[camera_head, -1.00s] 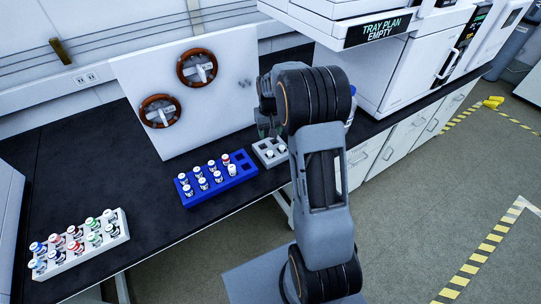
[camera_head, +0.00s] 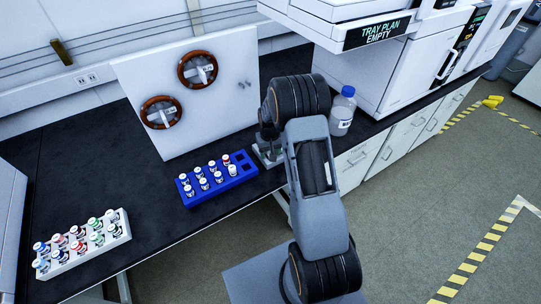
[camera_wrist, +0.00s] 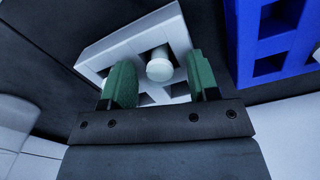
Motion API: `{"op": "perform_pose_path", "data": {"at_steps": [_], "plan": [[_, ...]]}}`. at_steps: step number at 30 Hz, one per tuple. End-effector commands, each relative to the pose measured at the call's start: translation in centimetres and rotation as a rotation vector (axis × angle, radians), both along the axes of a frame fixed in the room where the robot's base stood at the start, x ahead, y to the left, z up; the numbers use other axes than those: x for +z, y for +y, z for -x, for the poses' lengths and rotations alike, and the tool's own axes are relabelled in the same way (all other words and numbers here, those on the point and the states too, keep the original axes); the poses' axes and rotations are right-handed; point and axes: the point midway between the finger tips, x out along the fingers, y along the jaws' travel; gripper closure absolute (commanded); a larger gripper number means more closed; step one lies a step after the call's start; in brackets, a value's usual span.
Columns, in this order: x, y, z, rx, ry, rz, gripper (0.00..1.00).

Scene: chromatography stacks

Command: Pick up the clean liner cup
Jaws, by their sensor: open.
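A small white cup (camera_wrist: 159,66) with a round pale top stands in a white rack (camera_wrist: 110,46) in the wrist view. It looks like the liner cup; I cannot tell from its look whether it is clean. My gripper (camera_wrist: 162,82) is open and empty, with one green finger on each side of the cup. I see no contact between the fingers and the cup. In the head view my gripper (camera_head: 268,152) is low over the rack, and my arm hides most of the rack and the cup.
A blue rack (camera_head: 205,197) with several capped vials stands close to the left. A white rack (camera_head: 68,268) of coloured-cap vials is at the far left. A blue-capped bottle (camera_head: 342,112) stands right of my arm. A white panel (camera_head: 215,105) rises behind.

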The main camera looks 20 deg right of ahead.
Motion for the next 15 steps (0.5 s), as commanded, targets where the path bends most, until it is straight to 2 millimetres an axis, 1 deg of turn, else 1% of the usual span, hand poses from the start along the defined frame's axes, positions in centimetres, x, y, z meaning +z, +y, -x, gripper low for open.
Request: {"op": "perform_pose_path", "data": {"at_steps": [7,15], "plan": [[-0.1,0.01,-0.02,0.0,-0.001,0.0,0.46],[-0.07,0.01,-0.02,0.0,-0.001,0.0,0.72]]}}
